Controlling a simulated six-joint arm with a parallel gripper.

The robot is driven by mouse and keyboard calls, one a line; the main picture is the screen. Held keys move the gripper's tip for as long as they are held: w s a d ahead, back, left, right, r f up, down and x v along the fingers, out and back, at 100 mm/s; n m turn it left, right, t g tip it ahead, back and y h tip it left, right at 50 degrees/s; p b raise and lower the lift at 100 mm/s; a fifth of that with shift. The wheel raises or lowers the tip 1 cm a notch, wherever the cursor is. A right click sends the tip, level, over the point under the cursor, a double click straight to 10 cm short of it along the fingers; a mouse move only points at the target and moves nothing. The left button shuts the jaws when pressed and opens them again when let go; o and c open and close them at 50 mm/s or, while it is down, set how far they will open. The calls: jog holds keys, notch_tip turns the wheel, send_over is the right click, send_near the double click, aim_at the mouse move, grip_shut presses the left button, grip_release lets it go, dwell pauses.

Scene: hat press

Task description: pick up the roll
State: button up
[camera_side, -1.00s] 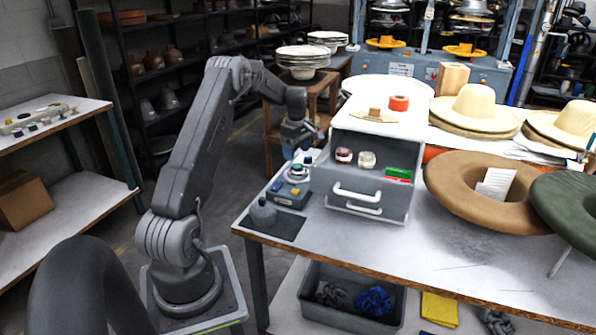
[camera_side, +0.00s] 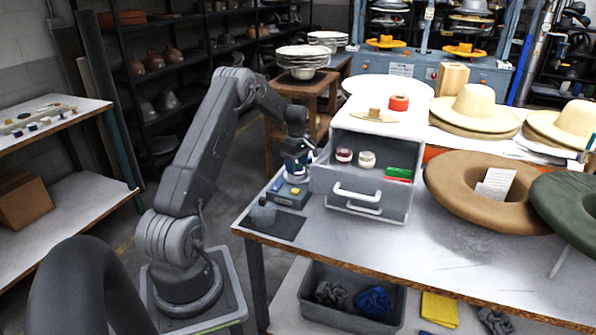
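An orange roll (camera_side: 398,103) lies on the grey drawer cabinet's top (camera_side: 360,122). In the open upper drawer (camera_side: 318,180) are a red-and-white roll (camera_side: 343,155), a pale roll (camera_side: 366,159) and green and red boxes (camera_side: 399,174). I cannot tell which roll is meant. My gripper (camera_side: 297,172) points down just left of the drawer, above a small grey control box (camera_side: 287,195). It is apart from all the rolls. Its fingers are too small and dark to tell whether they are open or shut, and they partly hide the top of the control box.
A dark mat with a small grey object (camera_side: 262,215) lies at the table's front left corner. Straw hats (camera_side: 474,108) stand behind on the right, and a brown felt hat (camera_side: 480,205) lies right of the cabinet. The table front (camera_side: 430,260) is clear.

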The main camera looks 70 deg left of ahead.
jog(key=c, duration=0.6)
